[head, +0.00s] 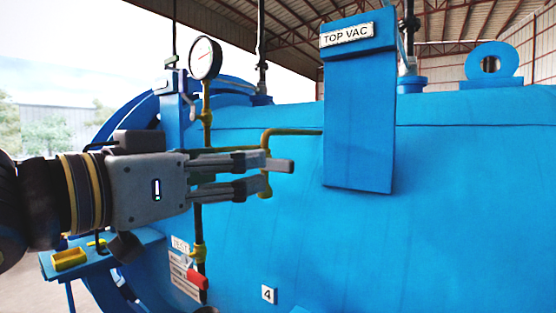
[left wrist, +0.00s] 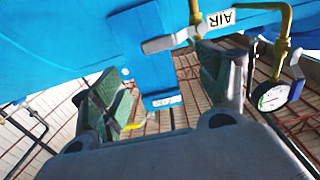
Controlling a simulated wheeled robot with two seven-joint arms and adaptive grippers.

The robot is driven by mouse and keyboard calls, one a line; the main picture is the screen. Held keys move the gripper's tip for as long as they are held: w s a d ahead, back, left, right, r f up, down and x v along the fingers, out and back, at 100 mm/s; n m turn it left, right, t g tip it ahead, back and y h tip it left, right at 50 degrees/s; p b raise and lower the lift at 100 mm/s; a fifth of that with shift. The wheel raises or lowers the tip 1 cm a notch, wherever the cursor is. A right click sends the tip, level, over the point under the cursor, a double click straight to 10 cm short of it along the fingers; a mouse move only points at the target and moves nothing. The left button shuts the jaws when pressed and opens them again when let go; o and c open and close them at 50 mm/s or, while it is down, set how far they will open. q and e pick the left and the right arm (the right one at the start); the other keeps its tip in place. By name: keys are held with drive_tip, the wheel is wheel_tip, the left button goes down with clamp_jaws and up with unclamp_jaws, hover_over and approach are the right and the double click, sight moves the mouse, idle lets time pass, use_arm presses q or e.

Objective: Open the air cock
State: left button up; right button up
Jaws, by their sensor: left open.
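The air cock shows in the left wrist view as a pale lever (left wrist: 165,44) on a yellow fitting, beside a white AIR label (left wrist: 222,18) on the blue vessel. My left gripper (head: 266,173) reaches in from the left in the head view, in front of the yellow pipework (head: 291,132). It is open. In the left wrist view the lever lies across the gap beyond the fingers (left wrist: 165,82), its fitting close to the right-hand finger. I cannot tell whether they touch. In the head view my gripper largely hides the cock. My right gripper is not in view.
The blue autoclave body (head: 450,200) fills the right side. A TOP VAC box (head: 359,120) stands right of my gripper. A pressure gauge (head: 205,58) rises above it. Below are a TEST label (head: 180,244) and a red handle (head: 197,279).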

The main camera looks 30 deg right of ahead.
sight(276, 161)
use_arm(q)
drive_tip(key=p+x, duration=0.2)
drive_tip(key=x, duration=0.8)
drive_tip(key=shift+w+d+r, duration=0.1)
drive_tip(key=shift+d, duration=0.15)
drive_tip(key=shift+w+d, duration=0.25)
drive_tip(key=shift+d, duration=0.4)
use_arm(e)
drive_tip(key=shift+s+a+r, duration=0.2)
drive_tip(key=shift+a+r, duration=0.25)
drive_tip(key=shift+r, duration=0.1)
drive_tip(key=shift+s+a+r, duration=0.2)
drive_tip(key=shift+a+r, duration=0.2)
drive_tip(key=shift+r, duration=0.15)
use_arm(q)
drive_tip(key=c, duration=1.2)
drive_tip(key=shift+c, duration=1.4)
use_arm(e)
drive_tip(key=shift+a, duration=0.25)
